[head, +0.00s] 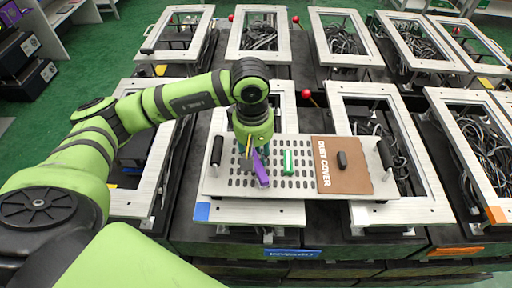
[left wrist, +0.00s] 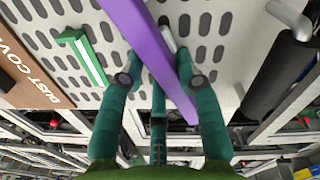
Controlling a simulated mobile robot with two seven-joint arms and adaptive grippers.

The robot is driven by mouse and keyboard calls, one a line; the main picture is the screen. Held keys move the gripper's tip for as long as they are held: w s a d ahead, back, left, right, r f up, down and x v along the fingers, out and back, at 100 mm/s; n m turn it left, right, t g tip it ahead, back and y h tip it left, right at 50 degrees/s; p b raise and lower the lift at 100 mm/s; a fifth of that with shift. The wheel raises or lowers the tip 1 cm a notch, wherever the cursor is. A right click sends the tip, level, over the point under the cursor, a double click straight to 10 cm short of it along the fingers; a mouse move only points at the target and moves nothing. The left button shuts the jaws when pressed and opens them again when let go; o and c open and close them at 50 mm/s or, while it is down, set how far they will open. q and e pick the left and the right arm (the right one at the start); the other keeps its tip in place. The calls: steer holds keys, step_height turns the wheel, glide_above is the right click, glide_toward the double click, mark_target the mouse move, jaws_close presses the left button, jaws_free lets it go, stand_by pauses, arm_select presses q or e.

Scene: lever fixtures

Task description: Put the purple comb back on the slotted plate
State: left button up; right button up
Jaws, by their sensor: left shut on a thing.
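The purple comb (head: 262,168) is a long purple bar at the left part of the slotted plate (head: 225,186). My left gripper (head: 252,153) points down over the plate and is shut on the comb. In the left wrist view the comb (left wrist: 150,50) runs slantwise between the teal fingers (left wrist: 157,72). The plate's oval slots (left wrist: 208,25) show behind it. I cannot tell whether the comb touches the plate. My right gripper is out of view.
A green-and-white block (head: 288,162) stands on the plate, right of the comb. A brown dust cover (head: 338,180) lies on the plate's right part. Black handles (head: 217,151) (head: 385,154) stand at both ends. Red-knobbed levers (head: 306,94) and open frames with cables (head: 342,40) lie behind.

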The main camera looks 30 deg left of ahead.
mark_target(254, 153)
arm_select(q)
steer(key=shift+f+b, duration=0.2)
steer(key=shift+b, duration=0.1)
steer(key=o, duration=1.1)
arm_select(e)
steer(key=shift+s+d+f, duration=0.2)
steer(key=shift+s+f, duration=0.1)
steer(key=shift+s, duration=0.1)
arm_select(q)
steer(key=shift+r, duration=0.15)
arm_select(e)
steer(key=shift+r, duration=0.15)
arm_select(q)
steer(key=shift+r+p, duration=0.25)
steer(key=shift+p, duration=0.1)
step_height(254, 153, up, 12)
steer(key=b, duration=0.3)
steer(key=shift+s+a+f, duration=0.15)
steer(key=shift+s, duration=0.1)
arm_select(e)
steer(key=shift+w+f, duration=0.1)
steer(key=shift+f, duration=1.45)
